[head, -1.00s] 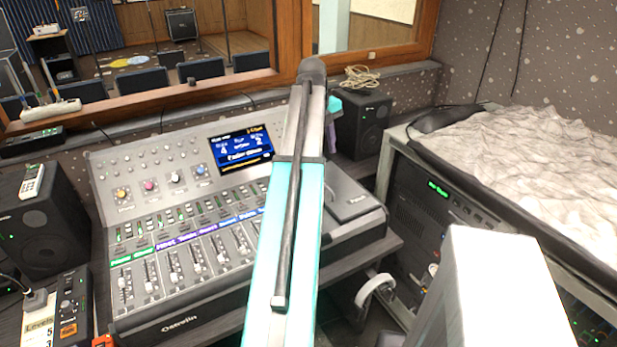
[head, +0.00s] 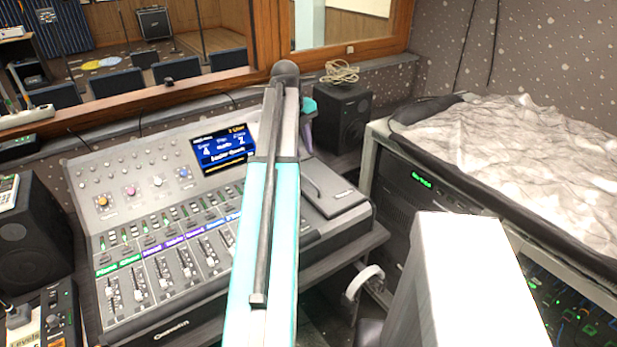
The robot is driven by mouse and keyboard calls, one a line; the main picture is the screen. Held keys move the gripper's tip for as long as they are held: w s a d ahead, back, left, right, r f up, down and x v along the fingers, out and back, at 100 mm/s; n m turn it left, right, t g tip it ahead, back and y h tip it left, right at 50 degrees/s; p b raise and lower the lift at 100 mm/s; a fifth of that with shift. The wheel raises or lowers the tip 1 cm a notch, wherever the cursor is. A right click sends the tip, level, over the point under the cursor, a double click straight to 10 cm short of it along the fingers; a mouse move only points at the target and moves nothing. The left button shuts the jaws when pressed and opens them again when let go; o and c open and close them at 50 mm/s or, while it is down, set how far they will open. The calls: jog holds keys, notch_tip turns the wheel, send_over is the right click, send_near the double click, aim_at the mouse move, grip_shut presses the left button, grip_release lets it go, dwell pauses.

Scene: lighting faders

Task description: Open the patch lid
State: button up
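My arm stands in front of the console, just left of the lid, and covers part of the faders. A small teal and purple part of my arm's far end shows beyond the lid's back edge. My gripper's fingers are hidden behind the arm, so their state does not show.
A black speaker (head: 342,118) with a coiled cable (head: 338,72) above it stands behind the lid. An equipment rack (head: 394,192) with a crumpled white cover (head: 520,145) stands to the right. Headphones (head: 362,284) hang at the desk's right side. A wooden window frame (head: 398,28) runs behind.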

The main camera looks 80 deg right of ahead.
jog(key=p, duration=0.3)
send_over(308, 189)
jog(key=shift+f, duration=5.9)
grip_shut()
